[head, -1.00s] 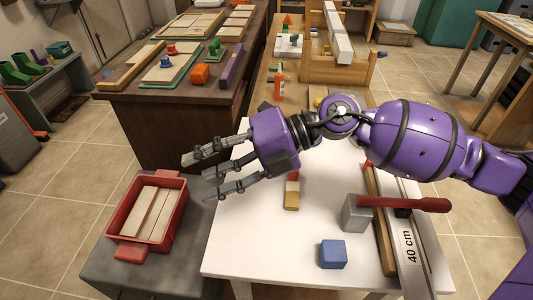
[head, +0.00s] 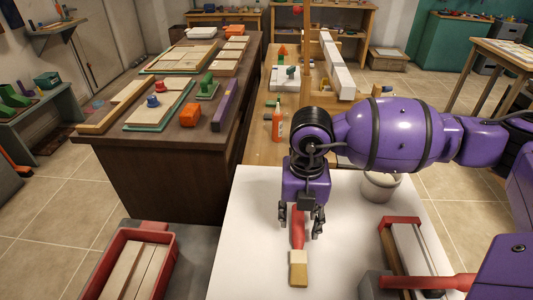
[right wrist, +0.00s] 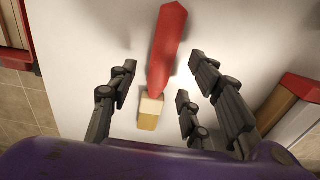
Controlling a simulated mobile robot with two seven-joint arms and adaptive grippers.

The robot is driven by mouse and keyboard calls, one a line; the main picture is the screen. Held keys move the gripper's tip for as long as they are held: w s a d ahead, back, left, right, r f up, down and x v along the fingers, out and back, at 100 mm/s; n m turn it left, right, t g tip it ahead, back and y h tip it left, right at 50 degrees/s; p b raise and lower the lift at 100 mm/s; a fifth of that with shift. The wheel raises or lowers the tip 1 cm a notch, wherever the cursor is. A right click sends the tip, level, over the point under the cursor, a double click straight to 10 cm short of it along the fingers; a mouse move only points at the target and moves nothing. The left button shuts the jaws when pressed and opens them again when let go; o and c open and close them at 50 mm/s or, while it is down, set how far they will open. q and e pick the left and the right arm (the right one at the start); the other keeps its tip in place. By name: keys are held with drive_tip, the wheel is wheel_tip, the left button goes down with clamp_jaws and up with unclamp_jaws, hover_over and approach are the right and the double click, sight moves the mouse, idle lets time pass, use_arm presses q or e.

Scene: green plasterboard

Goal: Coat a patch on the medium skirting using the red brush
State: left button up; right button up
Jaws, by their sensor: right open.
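The red brush lies on the white table, its red handle (head: 298,228) toward the back and its pale bristle end (head: 299,268) toward the front. My right gripper (head: 300,222) is open and points down over the handle, with fingers on both sides. In the right wrist view, the brush (right wrist: 166,48) lies between the spread fingers (right wrist: 160,82); I cannot tell whether they touch it. I cannot tell which board is the medium skirting; long white pieces (head: 335,62) stand on the wooden bench behind. My left gripper is not in view.
A red crate (head: 165,245) of boards stands at the lower left. A red-handled tool (head: 435,282) and a red-ended board (head: 402,221) lie at the right of the table (head: 250,225). A pale pot (head: 379,187) and an orange bottle (head: 277,124) are behind.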

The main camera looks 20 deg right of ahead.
sight(299, 229)
drive_tip(key=shift+s+f, duration=0.25)
drive_tip(key=shift+f, duration=1.45)
clamp_jaws()
